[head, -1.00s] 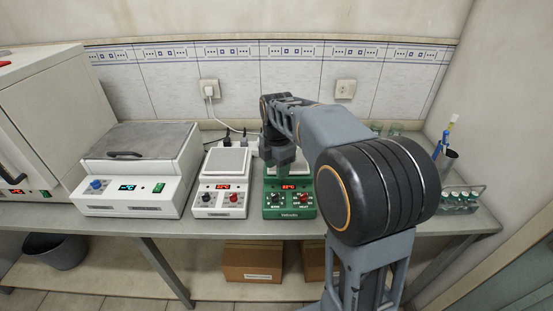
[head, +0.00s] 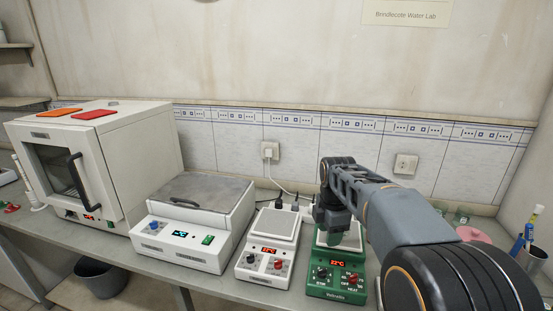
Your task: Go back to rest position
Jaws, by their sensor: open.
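My gripper (head: 332,217) shows in the head view at the end of my grey and black arm. It points down over the back part of the green hotplate stirrer (head: 337,281), close above its pale top plate. The fingers are small and dark here, and no held object can be made out. Whether the fingertips touch the plate cannot be told. My arm hides part of the bench to the right of the green stirrer.
A white stirrer (head: 268,250) stands just left of the green one. A lidded white bath (head: 195,222) and a white oven (head: 95,160) stand farther left. Glassware (head: 461,215) and a pen holder (head: 534,258) are at the right. A bin (head: 100,277) is below the bench.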

